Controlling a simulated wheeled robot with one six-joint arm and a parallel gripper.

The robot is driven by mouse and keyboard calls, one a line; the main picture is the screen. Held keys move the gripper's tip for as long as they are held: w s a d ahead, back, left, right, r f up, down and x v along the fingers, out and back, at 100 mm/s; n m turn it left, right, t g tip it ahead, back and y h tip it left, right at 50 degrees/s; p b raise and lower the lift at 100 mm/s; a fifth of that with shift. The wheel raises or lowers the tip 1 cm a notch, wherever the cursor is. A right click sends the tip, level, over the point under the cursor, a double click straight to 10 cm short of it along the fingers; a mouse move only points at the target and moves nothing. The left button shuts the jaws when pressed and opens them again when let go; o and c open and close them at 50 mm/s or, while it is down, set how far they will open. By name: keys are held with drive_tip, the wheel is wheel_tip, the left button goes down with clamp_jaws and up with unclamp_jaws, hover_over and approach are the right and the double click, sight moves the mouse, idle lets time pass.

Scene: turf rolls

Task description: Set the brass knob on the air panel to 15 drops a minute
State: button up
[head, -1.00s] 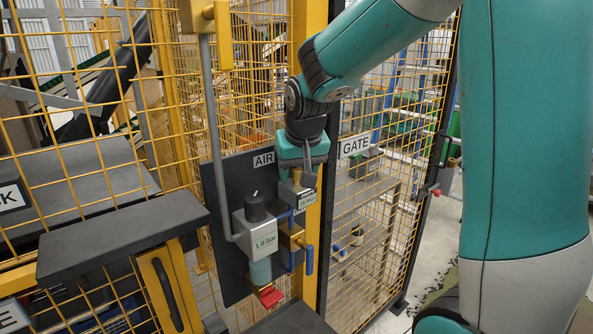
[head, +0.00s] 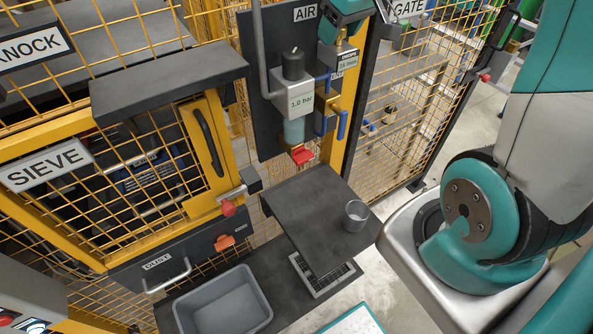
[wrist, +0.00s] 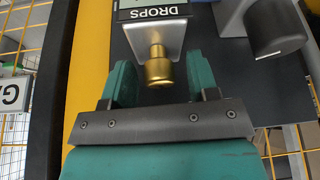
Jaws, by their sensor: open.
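The brass knob (wrist: 158,67) sticks out of a light metal bracket under a DROPS label. In the wrist view it lies between the fingertips of my gripper (wrist: 160,78); both teal fingers stand apart, with a visible gap on each side of it. My gripper is open and holds nothing. In the head view my gripper (head: 343,33) is at the top edge, close to the brass knob (head: 344,47) on the dark air panel (head: 268,128). A small drops display (head: 348,63) sits just below the knob; I cannot read its value surely.
A grey regulator (head: 296,98) marked 1.0 bar, with a black knob, is left of the brass knob. Blue valve handles (head: 342,125) and a red tap (head: 302,156) are below. A dark shelf (head: 300,215) carries a clear cup (head: 356,215). Yellow mesh fencing surrounds the panel.

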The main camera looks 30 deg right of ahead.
drive_tip(key=shift+d+r+n+y, duration=0.15)
drive_tip(key=shift+n+y, duration=0.15)
drive_tip(key=shift+n, duration=0.4)
drive_tip(key=b+v, duration=0.2)
drive_tip(key=v, duration=1.5)
drive_tip(key=s+a+f+n+g+y+b, duration=0.1)
drive_tip(key=s+a+f+b, duration=0.3)
drive_tip(key=a+f, duration=0.3)
drive_tip(key=s+a+f+n+g+y+b, duration=0.1)
drive_tip(key=s+a+f+b, duration=0.3)
drive_tip(key=f, duration=0.9)
drive_tip(key=s+a+f+n+g+b, duration=0.1)
drive_tip(key=s+a+f+g+b, duration=0.1)
drive_tip(key=s+a+f+b, duration=0.3)
drive_tip(key=a+f+b, duration=0.3)
drive_tip(key=a+f, duration=0.2)
drive_tip(key=a, duration=0.2)
drive_tip(key=shift+y, duration=0.4)
drive_tip(key=shift+c, duration=0.4)
